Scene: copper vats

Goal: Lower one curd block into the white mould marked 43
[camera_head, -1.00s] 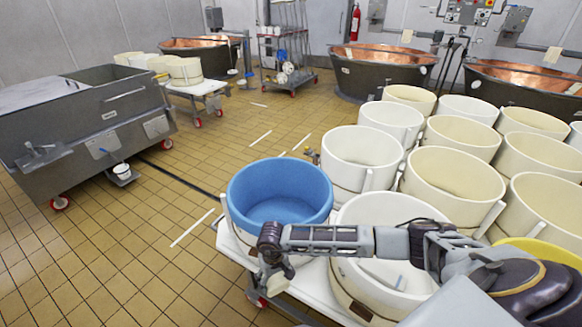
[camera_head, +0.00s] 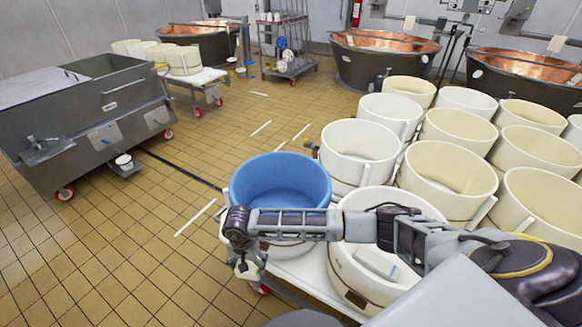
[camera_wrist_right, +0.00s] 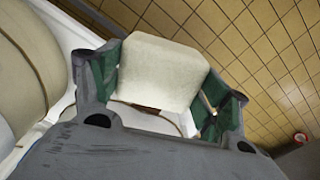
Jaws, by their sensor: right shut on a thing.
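My right gripper (camera_head: 244,264) hangs at the left end of my right arm, beside the front left edge of the cart and in front of the blue-lined mould. In the right wrist view its green-padded fingers (camera_wrist_right: 162,88) are shut on a pale, whitish curd block (camera_wrist_right: 160,72), with one pad on each side. White moulds stand in rows on the cart; the nearest white one (camera_head: 345,262) is partly behind my arm and has a pale flat thing inside. I cannot read 43 on any mould. My left gripper is not in view.
A blue tub-like mould (camera_head: 280,178) stands at the cart's left corner. Several cream moulds (camera_head: 450,178) crowd the right. A grey steel vat (camera_head: 85,125) stands left, copper vats (camera_head: 385,60) behind. The tiled floor (camera_head: 130,240) left of the cart is mostly clear.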

